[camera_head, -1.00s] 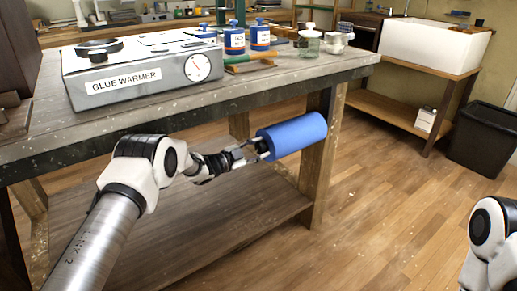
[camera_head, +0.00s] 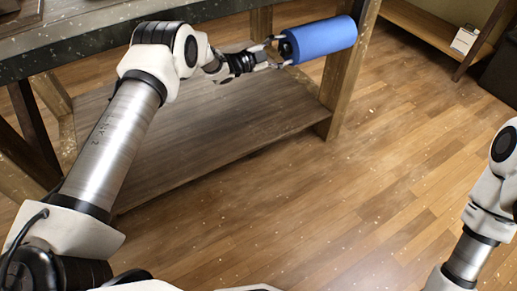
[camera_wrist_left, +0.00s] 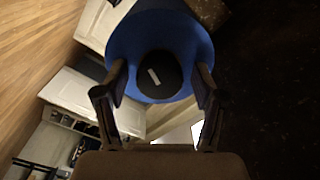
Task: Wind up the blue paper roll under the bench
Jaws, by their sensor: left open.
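The blue paper roll (camera_head: 325,38) is a thick blue cylinder below the bench's edge (camera_head: 60,55), near the bench's right leg. In the left wrist view the roll (camera_wrist_left: 160,28) shows end-on, with a round black end piece (camera_wrist_left: 158,76) bearing a small pale mark. My left gripper (camera_head: 279,50) is at the roll's left end. In the wrist view its open fingers (camera_wrist_left: 160,78) stand on either side of the black end piece. I cannot tell whether they touch it. My right arm (camera_head: 485,205) shows at the right edge, its gripper out of view.
A wooden shelf (camera_head: 200,125) spans the bench's lower frame below my left arm. The bench leg (camera_head: 345,75) stands close by the roll. Open plank floor (camera_head: 330,200) lies in front. A second shelf (camera_head: 432,30) and a dark bin (camera_head: 502,70) are at the upper right.

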